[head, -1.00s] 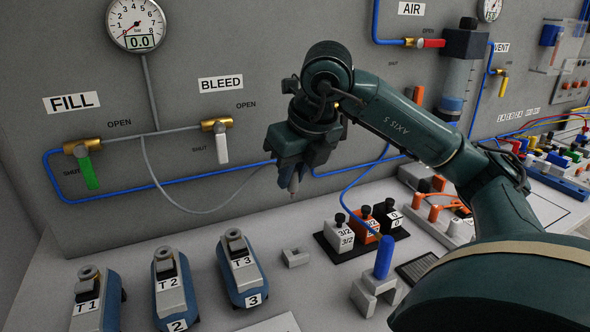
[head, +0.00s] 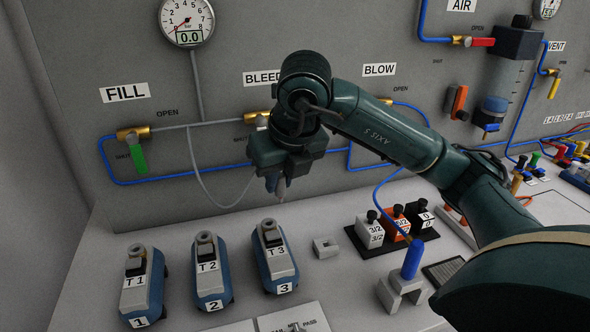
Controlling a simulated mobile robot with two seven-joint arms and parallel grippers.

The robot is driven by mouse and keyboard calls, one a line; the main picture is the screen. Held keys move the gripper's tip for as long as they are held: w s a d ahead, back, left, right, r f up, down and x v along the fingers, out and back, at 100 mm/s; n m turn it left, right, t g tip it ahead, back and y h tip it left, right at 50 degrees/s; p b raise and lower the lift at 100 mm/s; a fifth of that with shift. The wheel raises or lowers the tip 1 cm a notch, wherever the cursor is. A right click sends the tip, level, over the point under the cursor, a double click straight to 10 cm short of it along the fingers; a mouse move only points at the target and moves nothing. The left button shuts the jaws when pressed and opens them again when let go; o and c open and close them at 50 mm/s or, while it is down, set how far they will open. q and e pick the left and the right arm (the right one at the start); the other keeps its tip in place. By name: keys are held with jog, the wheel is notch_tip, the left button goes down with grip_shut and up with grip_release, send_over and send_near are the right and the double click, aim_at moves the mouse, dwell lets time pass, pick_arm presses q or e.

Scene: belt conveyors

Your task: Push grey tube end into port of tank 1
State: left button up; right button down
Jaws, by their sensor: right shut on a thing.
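The thin grey tube (head: 195,171) hangs from the grey pipe on the panel and loops down and right to my right gripper (head: 276,188). That gripper is shut on the grey tube end, most of which the fingers hide. Tank 1 (head: 133,296) is the leftmost blue and grey tank, labelled T1, with its round port (head: 138,251) on top and empty. My right gripper is above and to the right of tank 1, near the panel and behind tank 3 (head: 284,269). My left gripper is not in view.
Tank 2 (head: 207,285) stands between tanks 1 and 3. A small grey block (head: 325,249) lies right of tank 3. A blue-handled tool (head: 412,259) stands in a grey holder.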

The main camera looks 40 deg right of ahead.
jog(key=shift+w+a, duration=1.05)
jog(key=shift+a, duration=1.9)
jog(key=p, duration=0.1)
send_over(137, 253)
jog(key=w, duration=0.1)
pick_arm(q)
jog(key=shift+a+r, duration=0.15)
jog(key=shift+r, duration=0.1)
pick_arm(e)
jog(key=shift+w, duration=0.15)
